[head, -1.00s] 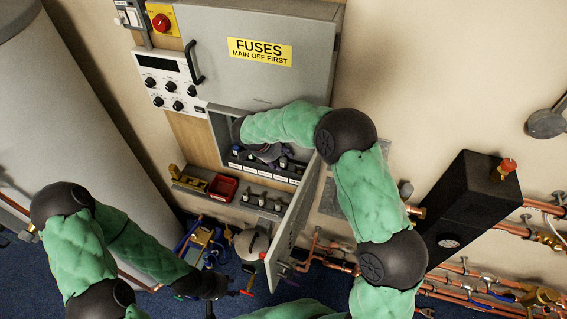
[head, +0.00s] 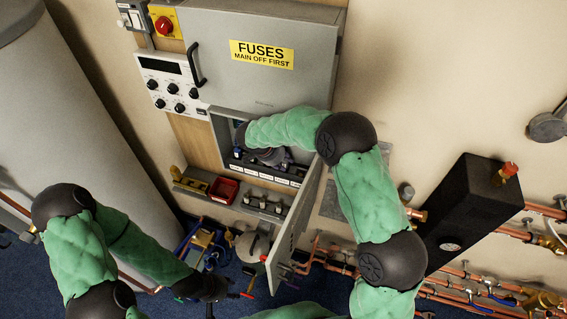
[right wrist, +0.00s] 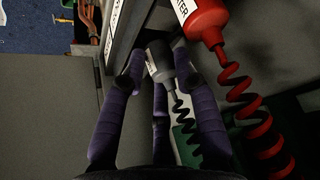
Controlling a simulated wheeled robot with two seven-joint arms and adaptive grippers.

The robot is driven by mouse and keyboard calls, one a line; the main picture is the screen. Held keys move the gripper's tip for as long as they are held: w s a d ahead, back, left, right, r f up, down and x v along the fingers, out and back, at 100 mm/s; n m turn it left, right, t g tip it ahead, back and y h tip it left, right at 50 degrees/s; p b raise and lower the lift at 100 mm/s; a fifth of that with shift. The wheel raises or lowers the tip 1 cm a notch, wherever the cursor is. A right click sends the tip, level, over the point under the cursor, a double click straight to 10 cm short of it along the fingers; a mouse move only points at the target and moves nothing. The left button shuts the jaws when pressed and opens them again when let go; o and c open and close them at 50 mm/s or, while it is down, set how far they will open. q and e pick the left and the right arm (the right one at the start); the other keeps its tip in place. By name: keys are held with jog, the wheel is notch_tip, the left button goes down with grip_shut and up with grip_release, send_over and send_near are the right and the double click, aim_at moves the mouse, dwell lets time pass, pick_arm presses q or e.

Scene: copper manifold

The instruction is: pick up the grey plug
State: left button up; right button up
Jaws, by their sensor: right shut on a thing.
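The grey plug (right wrist: 158,62) shows in the right wrist view between the purple-padded fingers of my right gripper (right wrist: 160,76). The fingers are closed on its sides, and a black coiled cord runs from it toward the camera. In the head view my right gripper (head: 266,156) is inside the open lower compartment of the grey fuse cabinet (head: 285,85), and the plug cannot be made out there. My left gripper (head: 212,288) hangs low at the left, away from the cabinet; its fingers are too dark and small to judge.
A red plug (right wrist: 204,20) with a red coiled cord is close to the right of the grey one. The open compartment door (head: 292,235) stands just right of the opening. A red bin (head: 224,190) sits below left. Copper pipes (head: 480,290) run along the right.

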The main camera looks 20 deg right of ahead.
jog(key=shift+w+r, duration=0.1)
jog(key=shift+r, duration=0.6)
notch_tip(320, 180, up, 2)
jog(key=shift+a+r, duration=0.1)
jog(key=shift+r, duration=0.05)
jog(key=s+a+b, duration=0.1)
jog(key=s+a, duration=0.2)
jog(key=a, duration=0.5)
jog(key=s+a+b, duration=0.1)
jog(key=s+a, duration=0.3)
jog(key=a, duration=0.4)
jog(key=shift+a, duration=0.25)
